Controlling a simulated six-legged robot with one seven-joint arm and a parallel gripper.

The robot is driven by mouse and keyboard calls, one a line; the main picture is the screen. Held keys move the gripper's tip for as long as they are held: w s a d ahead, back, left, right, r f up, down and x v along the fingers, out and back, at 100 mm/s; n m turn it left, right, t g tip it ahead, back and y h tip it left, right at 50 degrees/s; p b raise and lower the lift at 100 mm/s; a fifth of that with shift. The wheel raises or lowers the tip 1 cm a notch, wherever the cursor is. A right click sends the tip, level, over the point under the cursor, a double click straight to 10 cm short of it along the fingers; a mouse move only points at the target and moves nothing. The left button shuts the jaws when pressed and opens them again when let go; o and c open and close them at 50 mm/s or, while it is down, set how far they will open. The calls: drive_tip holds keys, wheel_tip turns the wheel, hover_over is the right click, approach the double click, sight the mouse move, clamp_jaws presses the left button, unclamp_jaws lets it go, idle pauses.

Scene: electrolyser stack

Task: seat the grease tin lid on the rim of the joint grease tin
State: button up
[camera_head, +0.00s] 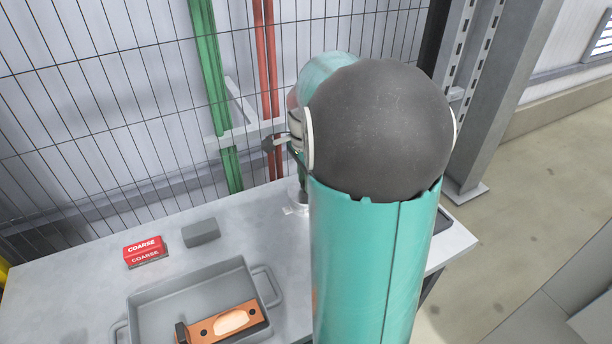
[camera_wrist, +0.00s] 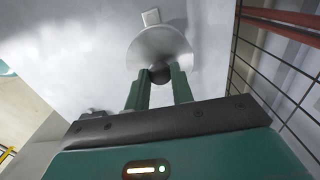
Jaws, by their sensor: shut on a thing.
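In the wrist view the grease tin lid (camera_wrist: 165,46) is a shiny silver disc with a dark knob. My gripper (camera_wrist: 160,75) has its two green fingers closed on either side of that knob. The joint grease tin cannot be made out; in the wrist view the lid covers what lies under it.
A wire mesh fence (camera_head: 100,100) stands behind. A small pale square (camera_wrist: 150,17) lies beyond the lid.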

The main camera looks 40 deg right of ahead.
drive_tip(key=o, duration=1.1)
drive_tip(key=shift+c, duration=0.2)
wheel_tip(320, 180, up, 14)
drive_tip(key=shift+f, duration=0.1)
